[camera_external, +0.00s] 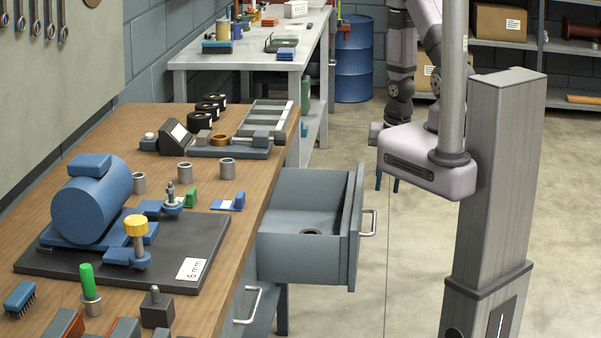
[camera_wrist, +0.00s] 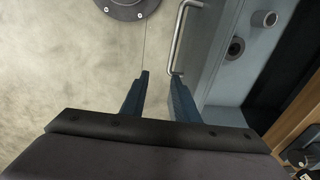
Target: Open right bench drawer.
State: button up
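The grey-blue drawer (camera_external: 305,262) stands pulled out from the bench's right side in the external view. Its inside shows, with a dark round part (camera_external: 312,231) on the floor. Its bar handle (camera_external: 368,223) is on the front face. In the wrist view the handle (camera_wrist: 182,35) runs along the drawer front, and its lower end appears close to the right fingertip. My gripper (camera_external: 388,182) points down just outside the drawer front, above and beyond the handle. In the wrist view its fingers (camera_wrist: 160,75) are apart with no object between them. I cannot tell whether a finger touches the handle.
A second drawer handle (camera_external: 248,305) is on the bench side nearer the camera. The wooden benchtop (camera_external: 195,285) holds a blue motor (camera_external: 92,205) and several small parts. My column stands right of the drawer. Open concrete floor (camera_external: 345,290) lies between them.

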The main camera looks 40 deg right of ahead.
aim_at(375, 219)
jog(key=a+p, duration=0.1)
jog(key=s+a+y, duration=0.1)
jog(key=a+p, duration=0.1)
jog(key=shift+s+a+r+p, duration=0.1)
jog(key=shift+s+a+p, duration=0.1)
jog(key=shift+s+p, duration=0.15)
jog(key=f+b, duration=0.1)
jog(key=b, duration=0.1)
jog(key=f+b, duration=0.4)
jog(key=shift+w+a, duration=0.3)
jog(key=shift+w+a+f+b, duration=0.1)
jog(key=shift+f+b, duration=0.15)
jog(key=shift+f, duration=0.3)
jog(key=shift+w+a+f+b, duration=0.1)
jog(key=shift+f+b, duration=0.1)
jog(key=shift+f, duration=0.3)
grip_shut()
